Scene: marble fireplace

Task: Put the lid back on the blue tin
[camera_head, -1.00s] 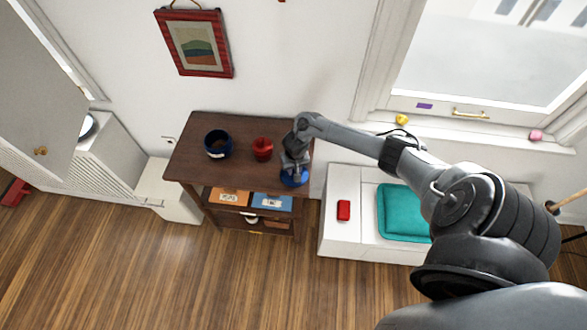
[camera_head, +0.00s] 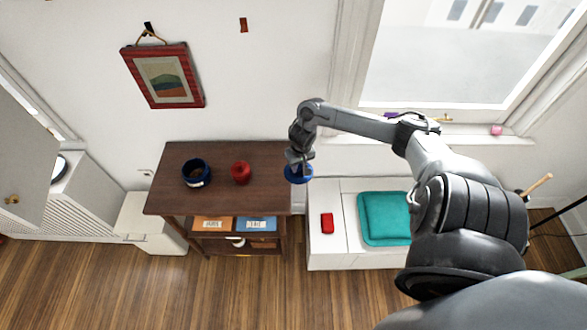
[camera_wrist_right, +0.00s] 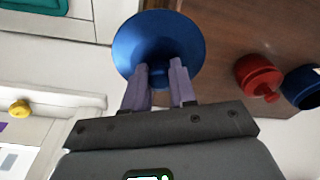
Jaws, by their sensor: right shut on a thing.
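The blue tin (camera_head: 196,176) stands open on the left part of the dark wooden table top, with a pale label on its front and something brownish inside. Its edge also shows at the right of the right wrist view (camera_wrist_right: 304,88). My right gripper (camera_head: 299,161) is shut on the blue lid (camera_head: 298,177), beside the table's right edge. In the right wrist view the fingers (camera_wrist_right: 160,76) grip the middle of the round lid (camera_wrist_right: 155,32). The tin is well to the left of the lid in the head view. My left gripper is not in view.
A lidded red tin (camera_head: 241,173) stands between the blue tin and the lid. The wooden table (camera_head: 225,205) has a shelf with an orange box (camera_head: 212,223) and a blue box (camera_head: 257,224). A white bench (camera_head: 340,248) with a teal cushion (camera_head: 384,217) is at the right.

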